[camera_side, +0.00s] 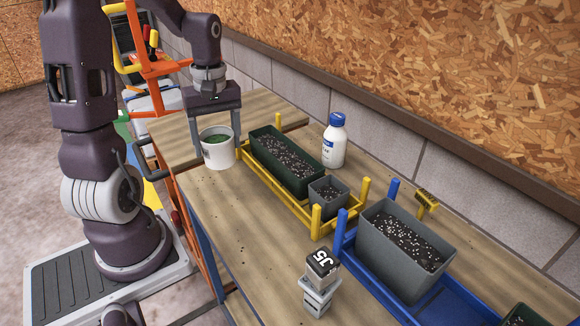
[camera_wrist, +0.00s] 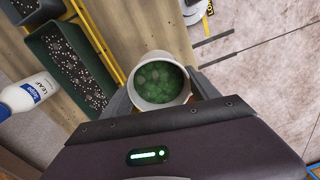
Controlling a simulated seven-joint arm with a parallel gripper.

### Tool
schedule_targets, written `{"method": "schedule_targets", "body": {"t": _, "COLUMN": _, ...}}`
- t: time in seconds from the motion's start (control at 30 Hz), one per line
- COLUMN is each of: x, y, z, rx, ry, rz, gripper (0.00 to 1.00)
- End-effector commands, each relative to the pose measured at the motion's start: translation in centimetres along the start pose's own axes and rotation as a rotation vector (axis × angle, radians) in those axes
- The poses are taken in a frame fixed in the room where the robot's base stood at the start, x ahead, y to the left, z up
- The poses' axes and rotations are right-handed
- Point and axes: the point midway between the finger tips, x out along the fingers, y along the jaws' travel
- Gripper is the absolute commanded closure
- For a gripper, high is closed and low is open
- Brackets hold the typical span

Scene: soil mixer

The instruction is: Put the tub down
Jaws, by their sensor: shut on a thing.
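The tub (camera_side: 218,152) is white and round, with green stuff inside. In the side view it is upright at the left end of the wooden table, left of the yellow rack. My gripper (camera_side: 216,136) comes down from above with its two fingers on either side of the tub. In the wrist view the tub (camera_wrist: 160,80) sits between the fingers (camera_wrist: 163,84), and my gripper is shut on it. Whether the tub's base touches the table top (camera_side: 225,215) I cannot tell.
A yellow rack (camera_side: 288,205) holds a green planter (camera_side: 285,165) and a small grey pot (camera_side: 328,197). A white bottle (camera_side: 334,142) stands behind it. A blue rack (camera_side: 460,305) holds a grey planter (camera_side: 400,250). Grey blocks (camera_side: 318,290) stand at the front. The table's left front is clear.

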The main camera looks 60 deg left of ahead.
Motion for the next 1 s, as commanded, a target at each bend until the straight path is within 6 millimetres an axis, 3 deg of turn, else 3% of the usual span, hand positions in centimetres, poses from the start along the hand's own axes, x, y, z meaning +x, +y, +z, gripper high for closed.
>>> {"method": "schedule_targets", "body": {"t": 0.17, "x": -0.7, "y": 0.0, "z": -0.1, "rx": 0.000, "ry": 0.002, "rz": 0.000, "gripper": 0.88}}
{"method": "schedule_targets", "body": {"t": 0.43, "x": -5.6, "y": -0.2, "z": 0.0, "rx": 0.001, "ry": 0.004, "rz": 0.003, "gripper": 0.88}}
{"method": "schedule_targets", "body": {"t": 0.77, "x": -6.9, "y": 6.3, "z": -2.1, "rx": 0.434, "ry": 0.019, "rz": 0.001, "gripper": 0.88}}
{"method": "schedule_targets", "body": {"t": 1.0, "x": -8.1, "y": 14.4, "z": -2.5, "rx": 0.985, "ry": 0.042, "rz": -0.001, "gripper": 0.88}}
